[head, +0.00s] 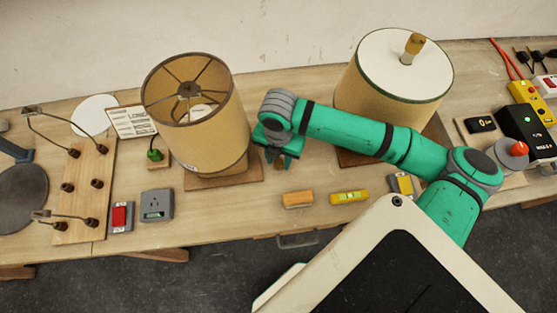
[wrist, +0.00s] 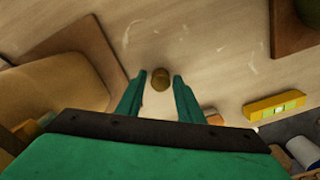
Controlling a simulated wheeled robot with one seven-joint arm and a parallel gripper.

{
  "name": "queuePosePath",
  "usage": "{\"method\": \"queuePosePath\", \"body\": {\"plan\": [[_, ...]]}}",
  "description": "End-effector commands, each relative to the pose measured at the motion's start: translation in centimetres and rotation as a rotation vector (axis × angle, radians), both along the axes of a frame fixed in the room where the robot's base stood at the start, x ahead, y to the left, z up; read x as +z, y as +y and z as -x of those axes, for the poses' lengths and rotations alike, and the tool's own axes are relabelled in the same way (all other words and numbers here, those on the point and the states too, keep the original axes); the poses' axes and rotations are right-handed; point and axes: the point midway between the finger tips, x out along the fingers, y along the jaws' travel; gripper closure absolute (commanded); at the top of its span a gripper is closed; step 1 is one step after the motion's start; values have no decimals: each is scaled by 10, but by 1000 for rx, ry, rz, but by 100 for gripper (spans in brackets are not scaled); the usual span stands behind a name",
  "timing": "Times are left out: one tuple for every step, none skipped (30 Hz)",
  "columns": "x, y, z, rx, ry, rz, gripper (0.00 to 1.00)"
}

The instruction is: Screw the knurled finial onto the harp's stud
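The finial (wrist: 161,79) is a small brown-brass cylinder in the wrist view, between the fingertips with a gap on each side. Whether it rests on the bench or how far below the tips it lies, I cannot tell. My gripper (wrist: 160,84) is open; in the head view my gripper (head: 279,160) points down just right of the open-topped tan lampshade (head: 196,127). That shade has dark spokes meeting at a central hub (head: 188,90). The harp's stud is too small to make out there. The shade stands over a wooden base (head: 238,169).
A second lamp with a white-topped shade (head: 385,62) and a wooden knob stands to the right. A wooden block (head: 298,199) and a yellow level (head: 349,197) lie near the front edge. A grey socket box (head: 156,205) and red switch (head: 120,217) sit left.

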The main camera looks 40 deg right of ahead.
Motion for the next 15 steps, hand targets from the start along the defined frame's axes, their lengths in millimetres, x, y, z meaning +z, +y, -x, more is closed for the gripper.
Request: {"method": "queuePosePath", "body": {"plan": [[0, 0, 0, -1, 0, 0, 66], [0, 0, 0, -1, 0, 0, 66], [0, 0, 0, 0, 0, 0, 66], [0, 0, 0, 1, 0, 0, 66], [0, 0, 0, 1, 0, 0, 71], [0, 1, -1, 3, 0, 0, 81], [0, 1, -1, 3, 0, 0, 88], [0, 1, -1, 3, 0, 0, 95], [0, 1, -1, 3, 0, 0, 96], [0, 1, -1, 3, 0, 0, 96], [0, 1, -1, 3, 0, 0, 96], [0, 1, -1, 3, 0, 0, 96], [1, 1, -1, 3, 0, 0, 96], [2, 1, -1, 3, 0, 0, 96], [4, 1, -1, 3, -1, 0, 96]]}}
